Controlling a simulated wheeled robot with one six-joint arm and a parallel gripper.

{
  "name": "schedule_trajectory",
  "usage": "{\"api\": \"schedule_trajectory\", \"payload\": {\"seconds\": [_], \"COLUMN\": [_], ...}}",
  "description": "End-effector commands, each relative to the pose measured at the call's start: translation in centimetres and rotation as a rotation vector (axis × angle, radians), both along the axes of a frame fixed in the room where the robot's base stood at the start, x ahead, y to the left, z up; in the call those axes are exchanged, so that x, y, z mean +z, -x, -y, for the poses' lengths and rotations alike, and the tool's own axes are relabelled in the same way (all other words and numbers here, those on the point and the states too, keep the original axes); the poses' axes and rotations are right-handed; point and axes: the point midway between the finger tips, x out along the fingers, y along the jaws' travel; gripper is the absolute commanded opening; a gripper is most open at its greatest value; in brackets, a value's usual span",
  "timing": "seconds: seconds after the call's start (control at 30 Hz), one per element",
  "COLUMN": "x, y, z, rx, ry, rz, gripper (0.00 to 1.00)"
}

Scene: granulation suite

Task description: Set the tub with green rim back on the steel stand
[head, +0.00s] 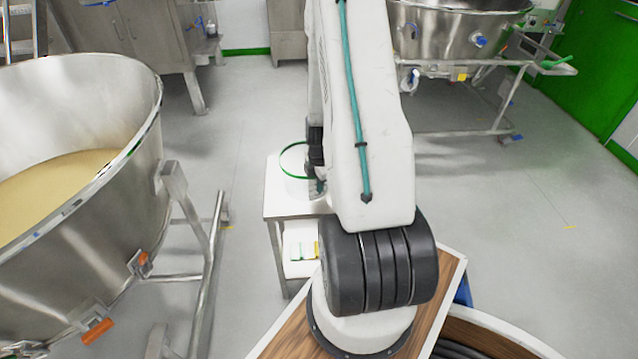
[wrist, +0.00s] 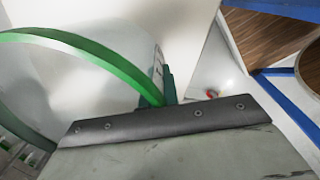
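The tub with green rim (head: 284,160) is pale and see-through, and shows left of my arm in the head view, over the top of the steel stand (head: 280,213). Whether its base touches the stand top cannot be told. My gripper (head: 318,185) is at the right side of the tub, mostly hidden by my arm. In the wrist view the green rim (wrist: 88,46) curves in from the left and runs to the teal fingertips of my gripper (wrist: 160,92). The fingers appear shut on the rim and wall of the tub.
A large steel bowl with tan powder (head: 60,180) stands on a frame at left. Another steel vessel (head: 450,40) is at the back right. The stand's lower shelf (head: 298,268) holds small items. The grey floor (head: 500,210) at right is open.

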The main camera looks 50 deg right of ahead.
Motion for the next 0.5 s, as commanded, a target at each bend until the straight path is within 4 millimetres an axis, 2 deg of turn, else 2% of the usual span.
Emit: {"api": "schedule_trajectory", "payload": {"seconds": [0.03, 0.1, 0.37, 0.5], "x": [-0.09, -0.06, -0.02, 0.81], "y": [0.02, 0.04, 0.06, 0.02], "z": [0.01, 0.04, 0.08, 0.15], "rx": [-0.001, -0.001, -0.002, -0.002], "ry": [0.000, 0.000, 0.000, 0.002], "rz": [-0.001, 0.000, 0.000, 0.002], "gripper": [0.08, 0.24, 0.24, 0.24]}}
